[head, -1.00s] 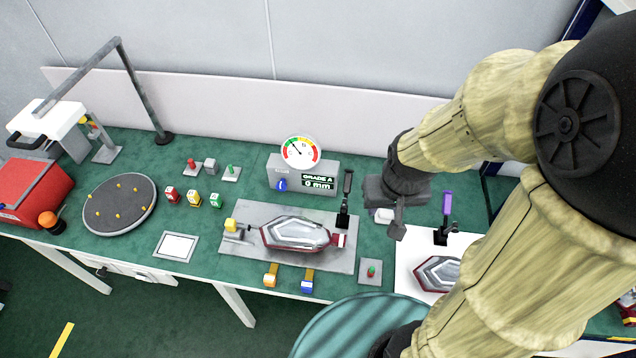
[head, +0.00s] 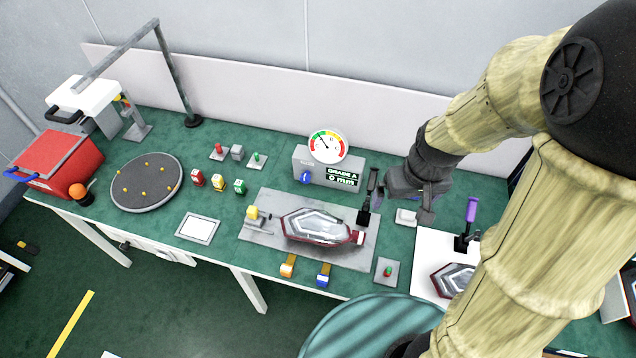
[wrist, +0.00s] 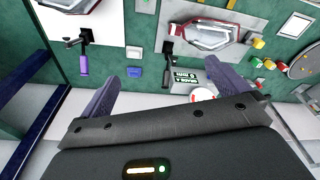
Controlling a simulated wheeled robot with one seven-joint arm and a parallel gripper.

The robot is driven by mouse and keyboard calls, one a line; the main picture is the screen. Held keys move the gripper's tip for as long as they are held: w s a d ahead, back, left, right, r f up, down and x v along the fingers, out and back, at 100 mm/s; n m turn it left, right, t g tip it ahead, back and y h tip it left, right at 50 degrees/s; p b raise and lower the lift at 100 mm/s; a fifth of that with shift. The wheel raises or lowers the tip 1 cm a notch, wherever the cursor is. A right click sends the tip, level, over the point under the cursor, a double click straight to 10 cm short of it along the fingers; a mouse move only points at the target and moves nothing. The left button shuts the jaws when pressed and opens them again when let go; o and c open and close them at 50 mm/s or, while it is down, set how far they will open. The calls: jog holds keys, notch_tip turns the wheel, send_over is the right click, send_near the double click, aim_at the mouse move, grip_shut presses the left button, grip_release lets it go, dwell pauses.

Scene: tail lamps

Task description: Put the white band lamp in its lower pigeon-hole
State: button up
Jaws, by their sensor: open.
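A tail lamp with a clear-silver face and dark red rim (head: 316,227) lies on the grey fixture plate (head: 262,204) at the middle of the bench. It also shows in the wrist view (wrist: 205,36). A second similar lamp (head: 455,280) lies on a white mat (head: 428,244) at the right, partly hidden by my arm. I cannot tell which has the white band. My gripper (head: 426,214) is open and empty above the bench, between the fixture and the white mat. In the wrist view its two fingers (wrist: 162,76) stand wide apart with nothing between them. No pigeon-hole can be made out clearly.
A black lever clamp (head: 365,205) and a purple-handled clamp (head: 470,222) stand up near my gripper. A gauge box (head: 328,170) is behind the fixture. A round turntable (head: 147,183) and red box (head: 62,160) are at the left. A teal round top (head: 365,330) is in front.

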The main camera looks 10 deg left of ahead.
jog(key=w+a+f+n+g+p, duration=0.1)
jog(key=w+a+f+n, duration=0.3)
jog(key=w+a+n, duration=0.3)
jog(key=n+g+p, duration=0.1)
jog(key=n, duration=0.6)
send_over(318, 218)
notch_tip(318, 218, down, 7)
jog(key=shift+h, duration=0.3)
jog(key=shift+f, duration=0.15)
notch_tip(318, 218, down, 17)
jog(key=p, duration=0.5)
jog(key=shift+f, duration=0.15)
jog(key=c, duration=0.9)
